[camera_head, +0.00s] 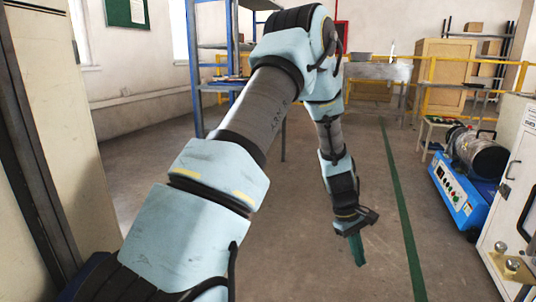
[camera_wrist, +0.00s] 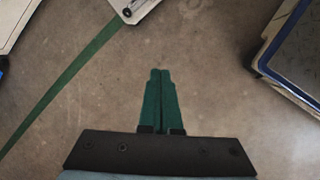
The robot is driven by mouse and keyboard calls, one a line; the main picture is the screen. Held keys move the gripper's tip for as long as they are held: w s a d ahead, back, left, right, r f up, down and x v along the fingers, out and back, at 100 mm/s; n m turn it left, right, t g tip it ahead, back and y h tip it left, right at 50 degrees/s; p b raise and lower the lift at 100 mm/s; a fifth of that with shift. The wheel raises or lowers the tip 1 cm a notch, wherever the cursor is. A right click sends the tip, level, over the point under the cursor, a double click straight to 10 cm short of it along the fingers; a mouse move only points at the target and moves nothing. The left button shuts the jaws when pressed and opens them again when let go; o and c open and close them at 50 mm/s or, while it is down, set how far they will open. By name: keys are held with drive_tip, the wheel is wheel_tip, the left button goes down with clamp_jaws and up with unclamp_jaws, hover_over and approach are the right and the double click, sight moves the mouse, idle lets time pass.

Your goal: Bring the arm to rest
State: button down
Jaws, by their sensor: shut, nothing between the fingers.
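My arm spans the middle of the head view, light blue and grey, bent at a high elbow with the forearm hanging down. My gripper (camera_head: 358,262) points down over the bare floor, left of the green floor line. In the wrist view, the two green fingers of my gripper (camera_wrist: 159,72) lie side by side with their tips together. It is shut and empty, clear of any object.
A blue machine with a metal drum (camera_head: 480,155) and a white cabinet (camera_head: 515,180) stand at the right. A blue shelf rack (camera_head: 235,85) stands behind my arm. A beige cabinet (camera_head: 65,130) is close at left. The floor (camera_head: 310,265) around my gripper is clear.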

drive_tip(key=w+a+r+m+t+y, duration=0.1)
drive_tip(key=a+r+m, duration=0.1)
drive_tip(key=a+r, duration=0.6)
drive_tip(key=a+r+m+t+y, duration=0.15)
drive_tip(key=a+r, duration=0.25)
drive_tip(key=a, duration=0.7)
drive_tip(key=s+a+r+m+t, duration=0.1)
drive_tip(key=s+a+r, duration=0.2)
drive_tip(key=a, duration=0.3)
drive_tip(key=s+a+r+m+t, duration=0.1)
drive_tip(key=s+a+r, duration=0.15)
drive_tip(key=a, duration=0.45)
wheel_tip(320, 180, up, 38)
drive_tip(key=p, duration=3.8)
drive_tip(key=shift+s+y+p, duration=0.35)
drive_tip(key=shift+y+p, duration=0.05)
drive_tip(key=shift+y, duration=0.05)
